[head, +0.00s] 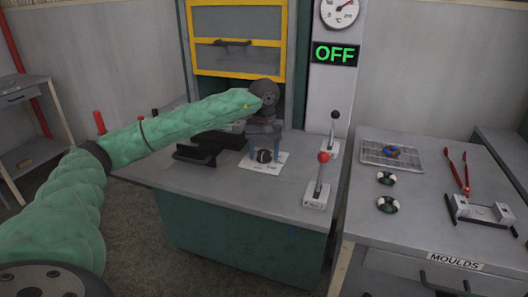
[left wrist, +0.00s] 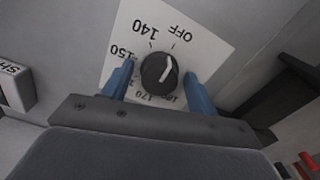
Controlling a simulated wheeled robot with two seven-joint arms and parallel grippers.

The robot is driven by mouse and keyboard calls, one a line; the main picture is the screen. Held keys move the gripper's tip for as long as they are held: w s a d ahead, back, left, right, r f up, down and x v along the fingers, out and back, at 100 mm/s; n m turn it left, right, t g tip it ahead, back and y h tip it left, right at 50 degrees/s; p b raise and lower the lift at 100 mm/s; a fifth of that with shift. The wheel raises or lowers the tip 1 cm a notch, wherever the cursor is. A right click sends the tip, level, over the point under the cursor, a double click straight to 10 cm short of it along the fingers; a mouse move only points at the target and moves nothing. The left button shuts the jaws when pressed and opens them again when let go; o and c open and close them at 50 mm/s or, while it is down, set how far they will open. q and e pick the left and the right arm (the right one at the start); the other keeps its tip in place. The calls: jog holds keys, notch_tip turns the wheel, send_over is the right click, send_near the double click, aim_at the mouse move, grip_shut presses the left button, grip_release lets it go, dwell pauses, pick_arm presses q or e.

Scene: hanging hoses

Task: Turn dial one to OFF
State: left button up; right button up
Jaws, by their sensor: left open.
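Dial one, a black knob (head: 264,156) on a white card (head: 271,168), is on the grey bench top below my left gripper (head: 264,144). In the left wrist view, the dial (left wrist: 158,73) shows a white pointer directed up and to the right, toward the tick by OFF. The card carries OFF, 140, 150, 170 and 180, upside down in that view. My left gripper (left wrist: 158,88) is open, its blue fingers on either side of the knob with visible gaps. Whether the fingertips are level with the knob is hard to tell. My right gripper is not in view.
A red-knobbed lever (head: 322,158) and a black-knobbed lever (head: 335,117) stand right of the dial. A lit OFF sign (head: 335,54) and a gauge (head: 340,10) are above. A yellow-framed door (head: 236,43) is behind. The moulds bench (head: 410,225) is at the right.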

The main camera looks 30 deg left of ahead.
aim_at(264, 152)
pick_arm(q)
jog(key=shift+r, duration=3.9)
